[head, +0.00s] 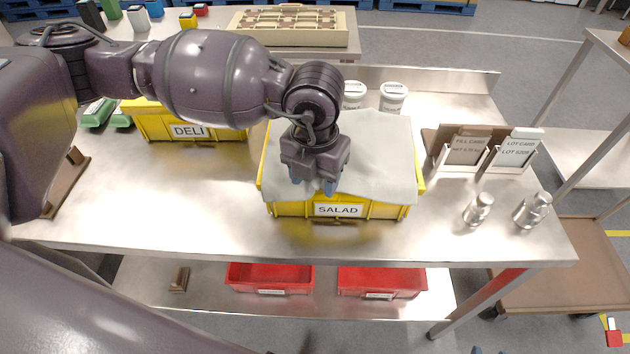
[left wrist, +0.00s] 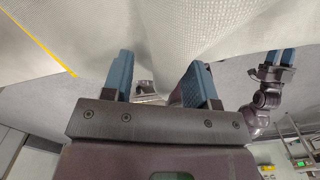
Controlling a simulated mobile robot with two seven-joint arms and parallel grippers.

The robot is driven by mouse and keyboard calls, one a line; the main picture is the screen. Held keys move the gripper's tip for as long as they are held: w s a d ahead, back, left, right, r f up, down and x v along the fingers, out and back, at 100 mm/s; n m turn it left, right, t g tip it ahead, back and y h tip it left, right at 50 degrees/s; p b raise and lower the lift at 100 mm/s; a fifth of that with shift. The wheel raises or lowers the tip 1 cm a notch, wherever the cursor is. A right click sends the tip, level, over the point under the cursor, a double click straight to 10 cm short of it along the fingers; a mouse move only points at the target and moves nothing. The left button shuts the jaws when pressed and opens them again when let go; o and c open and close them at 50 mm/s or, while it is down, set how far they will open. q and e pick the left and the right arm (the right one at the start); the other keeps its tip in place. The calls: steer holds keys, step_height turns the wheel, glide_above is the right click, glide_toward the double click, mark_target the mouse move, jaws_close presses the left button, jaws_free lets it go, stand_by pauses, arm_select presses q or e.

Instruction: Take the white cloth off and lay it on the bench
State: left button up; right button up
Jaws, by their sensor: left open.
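The white cloth (head: 375,150) lies over the top of the yellow crate (head: 385,211) labelled SALAD on the steel bench (head: 180,215). It covers most of the crate's opening and hides what is inside. My left gripper (head: 313,184) is over the cloth's front left part, blue fingers pointing down and apart. In the left wrist view the pale cloth (left wrist: 150,30) fills the top, close to the open fingers (left wrist: 160,82). I cannot tell whether they touch it. My right gripper (left wrist: 280,57) shows there with its fingers apart, away from the cloth.
A yellow DELI crate (head: 215,133) stands to the left. Two white tubs (head: 393,97) are behind the cloth. Card holders (head: 465,150) and two metal shakers (head: 479,209) stand on the right. Red bins (head: 270,278) are on the lower shelf. The bench's front left is clear.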

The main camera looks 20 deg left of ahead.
arm_select(q)
steer(key=c, duration=0.5)
jaws_close()
arm_select(e)
steer(key=shift+s+f, duration=0.25)
steer(key=shift+s, duration=0.2)
arm_select(q)
step_height(320, 180, up, 30)
steer(key=p, duration=1)
arm_select(e)
step_height(320, 180, up, 12)
steer(key=w, duration=0.1)
steer(key=shift+w, duration=0.15)
steer(key=shift+w+r, duration=0.1)
steer(key=shift+w+r+t, duration=0.3)
steer(key=shift+w, duration=0.15)
